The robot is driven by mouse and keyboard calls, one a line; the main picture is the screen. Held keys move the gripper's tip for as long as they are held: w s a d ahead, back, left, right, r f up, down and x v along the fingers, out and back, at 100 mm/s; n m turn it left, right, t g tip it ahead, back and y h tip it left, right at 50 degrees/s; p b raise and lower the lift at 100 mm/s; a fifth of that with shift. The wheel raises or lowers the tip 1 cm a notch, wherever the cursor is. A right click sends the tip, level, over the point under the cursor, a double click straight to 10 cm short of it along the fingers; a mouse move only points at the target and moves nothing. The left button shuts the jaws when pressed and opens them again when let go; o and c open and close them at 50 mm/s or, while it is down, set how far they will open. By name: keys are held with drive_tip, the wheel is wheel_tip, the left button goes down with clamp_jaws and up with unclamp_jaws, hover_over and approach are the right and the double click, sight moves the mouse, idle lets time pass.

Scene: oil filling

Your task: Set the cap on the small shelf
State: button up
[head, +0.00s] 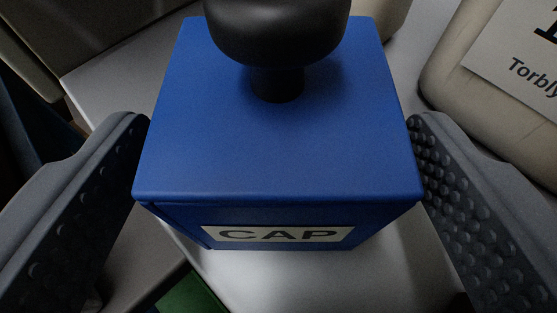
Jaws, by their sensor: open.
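The cap (270,150) is a blue block with a black round knob (278,35) on top and a white "CAP" label (277,234) on its near face. It stands upright on a light grey surface (270,285), which may be the small shelf; I cannot tell for certain. My gripper (282,130) is open, with one grey studded finger on each side of the cap. Both fingers are very close to its sides; I cannot tell whether they touch it. The underside of the cap is hidden.
A beige container (440,85) with a white label reading "Torbly..." stands close at the upper right. A beige panel (80,25) is at the upper left. Something green (192,297) shows below the grey surface's edge at the bottom.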

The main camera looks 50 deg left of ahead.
drive_tip(key=v, duration=0.8)
drive_tip(key=shift+p, duration=0.45)
drive_tip(key=w+d+r+m+t+h, duration=0.1)
drive_tip(key=d+r+t+h, duration=0.2)
drive_tip(key=r, duration=0.6)
drive_tip(key=w+d+r+m+t+h, duration=0.1)
drive_tip(key=w+d+r+m+h, duration=0.3)
drive_tip(key=r, duration=0.6)
drive_tip(key=s+d+r+n+t+h, duration=0.1)
drive_tip(key=d+r+t+h, duration=0.1)
drive_tip(key=d+r, duration=0.5)
drive_tip(key=s+a+r+m+h, duration=0.1)
drive_tip(key=s+r+m, duration=0.1)
drive_tip(key=s+r, duration=0.5)
drive_tip(key=s+a+r+m+h, duration=0.1)
drive_tip(key=s+r+m, duration=0.15)
drive_tip(key=r, duration=0.75)
drive_tip(key=s+a+r+y, duration=0.1)
drive_tip(key=s+a+r, duration=0.4)
drive_tip(key=s+r, duration=0.3)
drive_tip(key=s, duration=0.3)
drive_tip(key=shift+s+a+y, duration=0.25)
drive_tip(key=shift+s+y, duration=0.05)
drive_tip(key=shift+s, duration=0.1)
drive_tip(key=shift+m, duration=0.25)
